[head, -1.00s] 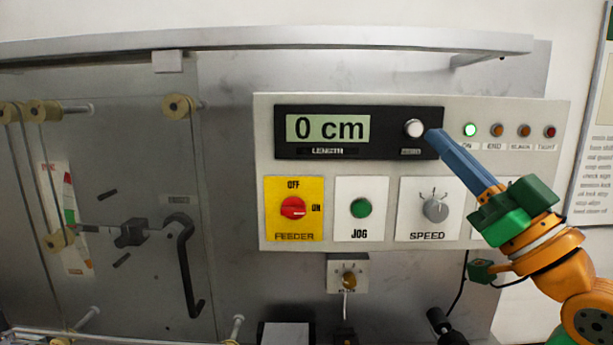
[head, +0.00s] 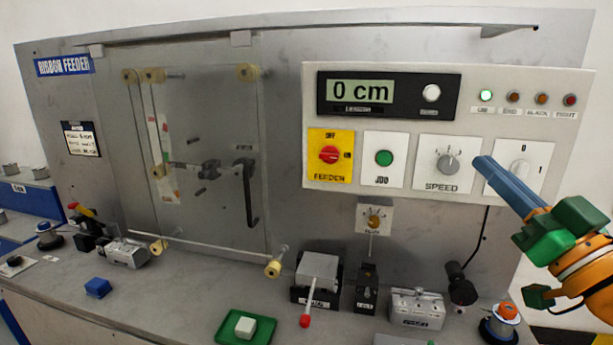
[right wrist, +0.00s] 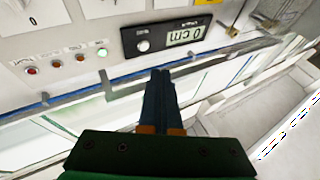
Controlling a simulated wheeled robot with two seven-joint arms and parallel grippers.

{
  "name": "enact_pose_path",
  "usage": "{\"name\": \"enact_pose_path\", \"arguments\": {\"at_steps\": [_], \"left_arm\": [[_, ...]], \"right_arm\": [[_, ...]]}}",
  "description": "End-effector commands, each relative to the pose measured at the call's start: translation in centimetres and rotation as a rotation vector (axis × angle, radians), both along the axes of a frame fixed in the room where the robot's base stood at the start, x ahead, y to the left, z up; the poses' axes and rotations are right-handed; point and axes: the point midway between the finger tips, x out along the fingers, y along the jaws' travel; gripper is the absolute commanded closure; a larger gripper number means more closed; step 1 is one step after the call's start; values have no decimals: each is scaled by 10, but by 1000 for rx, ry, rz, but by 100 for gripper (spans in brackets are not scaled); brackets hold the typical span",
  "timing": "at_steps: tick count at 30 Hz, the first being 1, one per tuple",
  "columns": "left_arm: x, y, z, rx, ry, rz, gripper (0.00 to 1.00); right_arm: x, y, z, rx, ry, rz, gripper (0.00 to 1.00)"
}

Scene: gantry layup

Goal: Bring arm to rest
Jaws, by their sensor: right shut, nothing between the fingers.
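My right gripper (head: 482,165) is shut and empty, its blue fingers together. In the head view it stands in front of the lower right of the control panel (head: 590,92), between the speed knob (head: 448,163) and a white switch (head: 519,170). I cannot tell how far it is from the panel. The white button (head: 432,92) beside the display is uncovered. My left gripper is not in view.
The bench top (head: 190,300) carries a green tray (head: 262,333) with a pale block, a blue block (head: 98,287), a red-tipped lever (head: 304,320) and a round device with an orange top (head: 507,312) below my right arm. A clear cover (head: 225,110) stands at the left.

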Motion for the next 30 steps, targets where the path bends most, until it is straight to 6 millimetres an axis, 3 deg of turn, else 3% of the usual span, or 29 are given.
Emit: {"name": "enact_pose_path", "arguments": {"at_steps": [5,8,11,13,15,18,21,24,30], "left_arm": [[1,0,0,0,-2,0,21],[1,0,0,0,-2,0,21],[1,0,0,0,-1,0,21],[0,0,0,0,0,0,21],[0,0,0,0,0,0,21],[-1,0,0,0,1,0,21],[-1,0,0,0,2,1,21],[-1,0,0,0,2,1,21],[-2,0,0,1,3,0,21]], "right_arm": [[21,13,-68,-41,192,-20,100],[29,21,-120,-73,332,-33,100],[27,32,-185,-114,505,-46,100],[17,40,-242,-151,659,-58,100],[-5,49,-302,-192,828,-67,100],[-47,58,-372,-245,1041,-77,100],[-92,64,-420,-287,1217,-84,100],[-137,70,-454,-323,1366,-89,100],[-225,77,-498,-384,1628,-98,100]]}}
